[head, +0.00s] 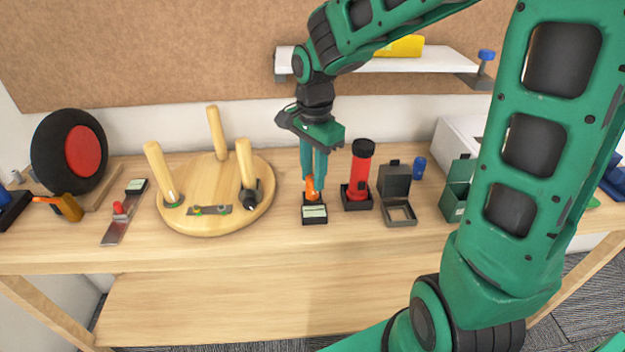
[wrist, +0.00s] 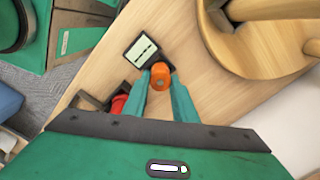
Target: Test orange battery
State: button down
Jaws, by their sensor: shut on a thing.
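The orange battery (head: 311,188) stands upright at a small black battery tester (head: 314,212) with a pale display, on the wooden workbench. In the wrist view the battery (wrist: 160,78) is between my fingertips, right beside the tester's display (wrist: 141,51). My gripper (head: 314,180) points down and is shut on the battery. Its fingers also show in the wrist view (wrist: 160,88). The fingers hide part of the battery, and I cannot tell whether its lower end touches the tester's contacts.
A red flashlight (head: 360,175) in a black base stands just right of the tester. A dark open box (head: 397,195) and a blue cylinder (head: 419,166) are farther right. A round wooden stool top (head: 230,220) with upturned legs lies left. A white shelf (head: 440,60) hangs above.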

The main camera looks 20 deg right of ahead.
jog(key=shift+f, duration=1.1)
jog(key=c, duration=1.4)
grip_release()
jog(key=shift+c, duration=0.2)
notch_tip(320, 180, up, 12)
